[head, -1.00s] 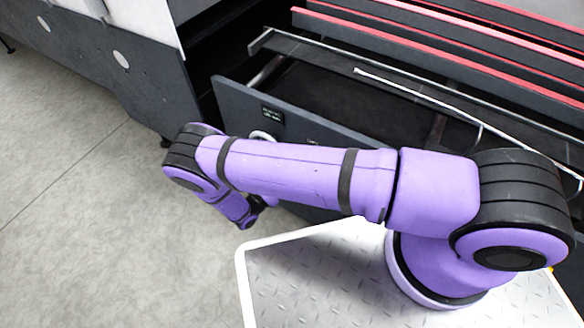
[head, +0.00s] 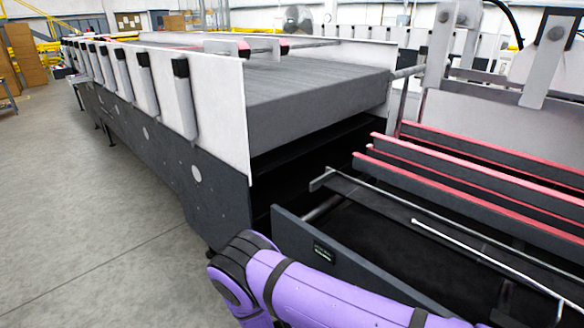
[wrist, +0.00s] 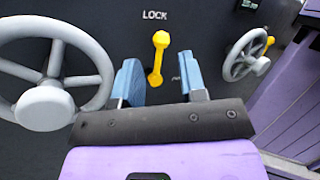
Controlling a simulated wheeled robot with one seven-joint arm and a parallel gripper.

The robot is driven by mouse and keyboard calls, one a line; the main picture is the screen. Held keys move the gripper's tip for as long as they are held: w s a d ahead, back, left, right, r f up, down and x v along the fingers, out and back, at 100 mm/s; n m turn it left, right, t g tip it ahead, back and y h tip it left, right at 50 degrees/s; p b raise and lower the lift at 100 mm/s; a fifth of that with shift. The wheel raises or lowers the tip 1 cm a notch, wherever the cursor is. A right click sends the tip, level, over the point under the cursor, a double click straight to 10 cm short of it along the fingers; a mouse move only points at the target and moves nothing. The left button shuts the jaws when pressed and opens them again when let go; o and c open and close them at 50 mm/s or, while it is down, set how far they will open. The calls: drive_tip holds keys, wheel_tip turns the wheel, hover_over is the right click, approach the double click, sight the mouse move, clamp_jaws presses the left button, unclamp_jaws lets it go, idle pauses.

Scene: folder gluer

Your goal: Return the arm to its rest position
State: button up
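My purple arm (head: 330,296) shows at the bottom of the head view, its bent joint beside the machine's dark side panel. My gripper is out of sight there. In the wrist view my gripper (wrist: 163,82) has its two blue fingers apart with nothing held. A yellow lever (wrist: 160,41) on the dark panel stands upright below the word LOCK. Its lower end shows in the gap between the fingers; I cannot tell how far beyond them it is.
A large grey handwheel (wrist: 44,106) is left of the gripper, and a smaller handwheel (wrist: 246,54) with a yellow lever is at right. The folder gluer (head: 320,95) fills the middle and right of the head view. Bare floor (head: 70,190) lies to the left.

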drive_tip(key=w+d+r+m+g+y, duration=0.1)
drive_tip(key=w+r+m+g+y, duration=0.2)
drive_tip(key=r, duration=0.7)
drive_tip(key=w+d+r+m+g+y, duration=0.1)
drive_tip(key=w+d+r+m+g, duration=0.1)
drive_tip(key=r+m+g, duration=0.6)
drive_tip(key=s+d+r+m+y, duration=0.1)
drive_tip(key=d+r+m+y, duration=0.15)
drive_tip(key=r, duration=0.75)
drive_tip(key=d+r+m+y, duration=0.1)
drive_tip(key=d+r+y, duration=0.3)
drive_tip(key=r, duration=0.5)
drive_tip(key=s+d+r+m+t+y, duration=0.4)
drive_tip(key=s+d+r+m, duration=0.1)
drive_tip(key=s+r, duration=0.5)
drive_tip(key=s+d+r+m+t+y, duration=0.5)
drive_tip(key=s+r, duration=0.6)
drive_tip(key=s, duration=0.3)
drive_tip(key=shift+s+d+m, duration=0.3)
drive_tip(key=shift+d+m, duration=0.45)
drive_tip(key=shift+d, duration=0.35)
